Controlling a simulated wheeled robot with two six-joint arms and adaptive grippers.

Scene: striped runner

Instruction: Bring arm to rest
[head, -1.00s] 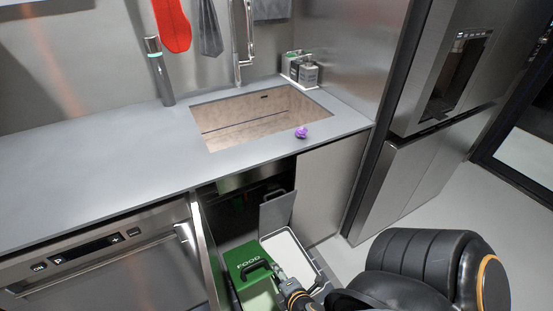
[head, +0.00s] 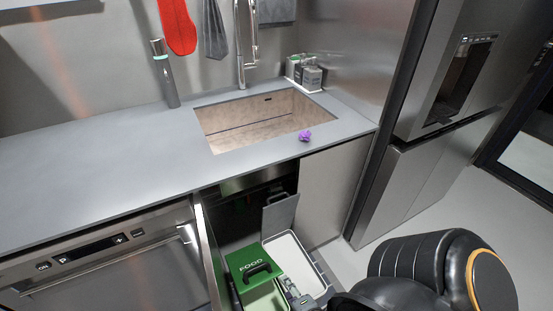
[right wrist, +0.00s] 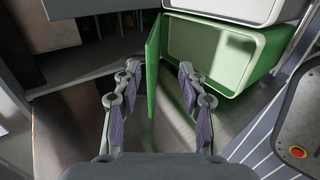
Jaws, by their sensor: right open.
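My right gripper (head: 290,288) is at the lower middle of the head view, partly cut off by the bottom edge. It is beside the open bins in the pulled-out drawer. In the right wrist view its two fingers (right wrist: 158,95) are apart, with nothing gripped. The green FOOD lid (head: 258,258) is raised over the green bin (head: 264,293), and its dark handle shows. In the wrist view the green lid (right wrist: 153,62) stands edge-on ahead of the fingers, left of the green bin (right wrist: 250,55). My left gripper is not in view.
A bin with a white inside (head: 290,258) and a raised grey lid (head: 279,212) stands right of the green bin. A fridge (head: 400,190) stands right. Floor there is clear.

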